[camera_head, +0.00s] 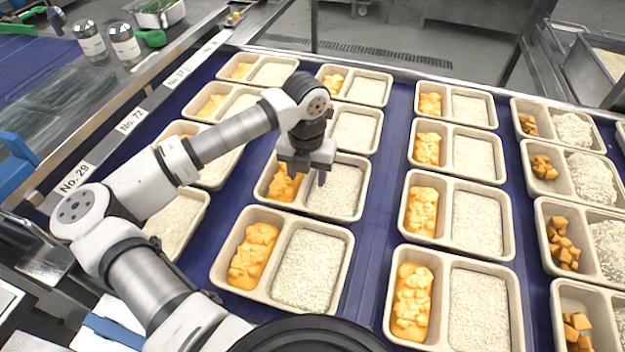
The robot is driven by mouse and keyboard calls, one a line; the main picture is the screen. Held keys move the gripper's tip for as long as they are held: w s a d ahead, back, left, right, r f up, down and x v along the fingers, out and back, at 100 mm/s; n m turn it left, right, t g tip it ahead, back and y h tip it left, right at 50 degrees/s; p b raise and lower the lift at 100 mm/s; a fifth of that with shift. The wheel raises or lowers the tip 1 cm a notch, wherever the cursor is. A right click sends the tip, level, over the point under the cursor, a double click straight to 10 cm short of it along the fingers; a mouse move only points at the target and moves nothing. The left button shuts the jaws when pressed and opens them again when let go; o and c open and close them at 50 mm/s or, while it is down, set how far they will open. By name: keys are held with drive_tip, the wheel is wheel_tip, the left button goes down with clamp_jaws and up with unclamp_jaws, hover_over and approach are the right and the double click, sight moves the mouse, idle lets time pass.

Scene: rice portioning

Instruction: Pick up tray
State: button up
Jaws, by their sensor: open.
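Several two-compartment beige trays stand in rows on a dark blue surface. Most hold orange-yellow food on the left and white rice on the right. My gripper (305,178) is open, pointing down over the second tray from the front (322,214) in the middle-left row. Its fingers are above that tray's divider area and hide part of it. I cannot tell whether they touch it. In front of it is another filled tray (284,217), apart from my gripper. No tray is held.
Trays with brown cubes and mounded rice (560,199) stand at the right. A metal rail with number labels (131,121) runs along the left. Two shakers (124,44) stand at the top left. Blue strips are bare between the rows.

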sight(307, 176)
drive_tip(key=shift+c, duration=0.3)
clamp_jaws()
wheel_tip(307, 176, up, 20)
drive_tip(key=f+b, duration=0.1)
drive_tip(key=b, duration=0.3)
drive_tip(key=shift+f+b, duration=6)
drive_tip(key=shift+f, duration=1.45)
